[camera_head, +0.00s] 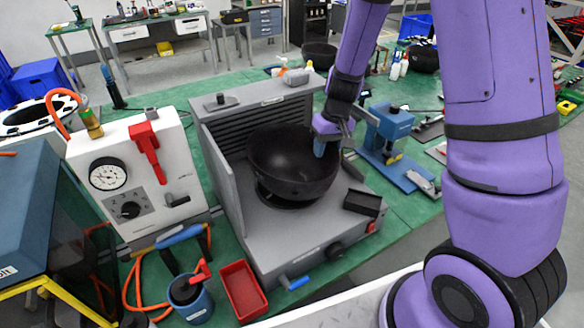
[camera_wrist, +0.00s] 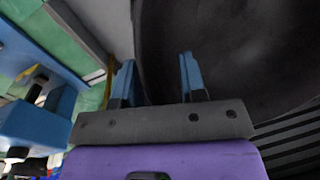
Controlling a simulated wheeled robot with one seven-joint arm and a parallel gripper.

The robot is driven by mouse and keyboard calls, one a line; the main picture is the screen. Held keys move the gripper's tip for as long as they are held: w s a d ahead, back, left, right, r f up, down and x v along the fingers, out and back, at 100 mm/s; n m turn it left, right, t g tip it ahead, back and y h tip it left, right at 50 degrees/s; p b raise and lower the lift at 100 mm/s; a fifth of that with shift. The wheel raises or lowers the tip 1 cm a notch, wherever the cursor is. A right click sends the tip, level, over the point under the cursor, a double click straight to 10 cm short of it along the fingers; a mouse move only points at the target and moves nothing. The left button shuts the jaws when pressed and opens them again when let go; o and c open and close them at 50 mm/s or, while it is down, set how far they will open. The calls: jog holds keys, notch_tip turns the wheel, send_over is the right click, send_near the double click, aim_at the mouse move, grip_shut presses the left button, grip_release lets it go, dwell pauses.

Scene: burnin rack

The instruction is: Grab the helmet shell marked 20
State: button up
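A dark, bowl-shaped helmet shell (camera_head: 290,165) sits open side up on a round support in the grey open-fronted machine (camera_head: 285,238). No number shows on it, so I cannot tell whether it is marked 20. My gripper (camera_head: 322,146) is at the shell's right rim, pointing down. In the wrist view my gripper (camera_wrist: 157,78) has its two blue fingers apart. The shell (camera_wrist: 225,50) fills the right side there; its edge runs between the fingers, one over the dark inside, one outside. Whether either finger touches it is unclear.
Two other dark bowl shapes stand farther back, one near the middle (camera_head: 319,54) and one at right (camera_head: 423,58). A white gauge box (camera_head: 130,175) stands left of the machine, a blue press (camera_head: 390,135) right. A red tray (camera_head: 243,290) lies in front.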

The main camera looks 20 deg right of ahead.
jog(key=shift+f, duration=0.1)
grip_shut()
